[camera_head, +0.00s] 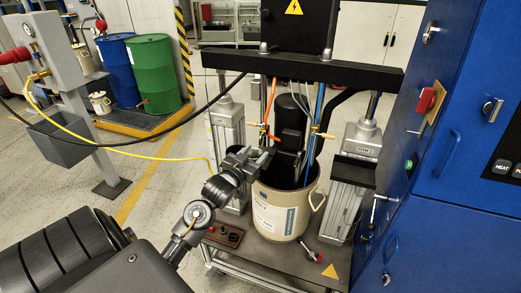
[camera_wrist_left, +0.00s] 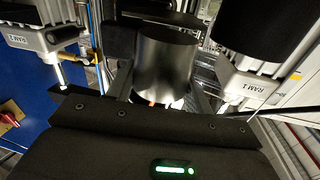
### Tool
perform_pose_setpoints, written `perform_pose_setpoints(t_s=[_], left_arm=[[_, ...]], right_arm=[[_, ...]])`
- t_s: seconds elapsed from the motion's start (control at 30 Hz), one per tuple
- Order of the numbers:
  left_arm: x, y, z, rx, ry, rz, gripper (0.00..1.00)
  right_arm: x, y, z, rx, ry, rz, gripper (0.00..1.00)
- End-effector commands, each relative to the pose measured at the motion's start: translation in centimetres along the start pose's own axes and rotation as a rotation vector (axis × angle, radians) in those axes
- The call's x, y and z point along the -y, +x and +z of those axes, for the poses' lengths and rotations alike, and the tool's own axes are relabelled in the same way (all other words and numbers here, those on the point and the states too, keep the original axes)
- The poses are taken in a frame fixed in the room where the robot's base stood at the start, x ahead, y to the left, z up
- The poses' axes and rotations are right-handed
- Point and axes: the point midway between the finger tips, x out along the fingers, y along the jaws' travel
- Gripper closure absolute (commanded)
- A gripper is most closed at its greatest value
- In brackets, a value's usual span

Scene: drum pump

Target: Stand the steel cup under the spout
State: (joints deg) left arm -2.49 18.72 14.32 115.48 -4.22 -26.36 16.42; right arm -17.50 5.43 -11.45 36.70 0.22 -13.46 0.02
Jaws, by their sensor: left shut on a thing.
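My left gripper (camera_head: 264,158) reaches in from the lower left, over the near rim of the cream drum (camera_head: 283,215), in front of the black pump column (camera_head: 292,118). In the left wrist view a dark grey, smooth, slightly tapered cylinder, which looks like the steel cup (camera_wrist_left: 167,62), sits between the fingers of my left gripper (camera_wrist_left: 163,92). The gripper is shut on it. In the head view the cup cannot be told apart from the dark parts around the gripper. I cannot make out the spout. My right gripper is not in view.
Two ram posts (camera_head: 228,125) (camera_head: 362,145) flank the drum under a black crossbar (camera_head: 300,70). Hoses hang beside the pump column. A blue cabinet (camera_head: 465,110) stands close at the right. A red-buttoned control box (camera_head: 222,234) sits at the bench's left; the bench front (camera_head: 285,255) is mostly clear.

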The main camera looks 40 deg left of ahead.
Motion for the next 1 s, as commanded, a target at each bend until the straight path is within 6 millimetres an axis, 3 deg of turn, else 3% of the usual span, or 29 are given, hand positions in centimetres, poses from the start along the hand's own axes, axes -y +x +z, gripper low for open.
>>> perform_pose_setpoints(t_s=[0.13,0.37,0.8,0.83,1.0], left_arm=[[0.0,0.8,-0.2,-0.002,0.0,0.001,0.71],[-0.1,4.1,-0.1,-0.001,0.0,0.001,0.71],[-0.1,3.9,0.9,0.0,0.001,0.0,0.71],[-0.1,3.9,0.9,0.0,0.002,0.0,0.46],[-0.1,3.9,0.8,0.0,0.001,0.0,0.27]], right_arm=[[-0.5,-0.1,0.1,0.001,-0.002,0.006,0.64],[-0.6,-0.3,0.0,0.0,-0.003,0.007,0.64],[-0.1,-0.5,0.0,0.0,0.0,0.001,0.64],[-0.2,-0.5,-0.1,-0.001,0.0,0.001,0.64],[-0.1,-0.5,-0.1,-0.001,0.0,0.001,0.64]])
